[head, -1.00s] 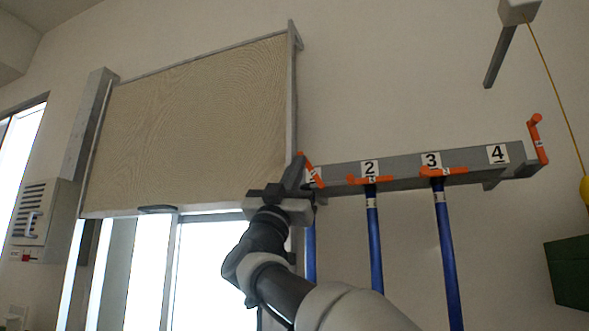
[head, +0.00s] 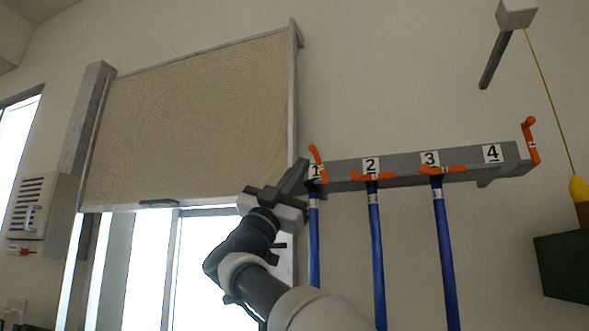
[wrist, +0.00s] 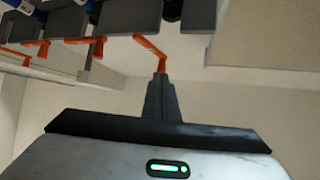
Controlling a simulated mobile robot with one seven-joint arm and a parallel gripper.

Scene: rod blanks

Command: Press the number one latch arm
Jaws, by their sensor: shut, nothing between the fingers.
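The number one latch arm (head: 318,160) is an orange bent lever at the left end of the grey rack (head: 400,171). It stands raised and slightly tilted beside the "1" label (head: 315,172). My gripper (head: 304,163) is shut and empty, just left of this latch arm. In the wrist view, the shut fingertips (wrist: 160,76) are close to the end of an orange lever (wrist: 150,46); I cannot tell whether they touch. A blue rod (head: 314,240) hangs below the number one position.
The latch arms at two (head: 372,177) and three (head: 442,169) lie level across blue rods (head: 376,250). The orange lever at the right end (head: 530,140) points up. A beige blind (head: 190,120) is left of my gripper. A green box (head: 565,268) is at lower right.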

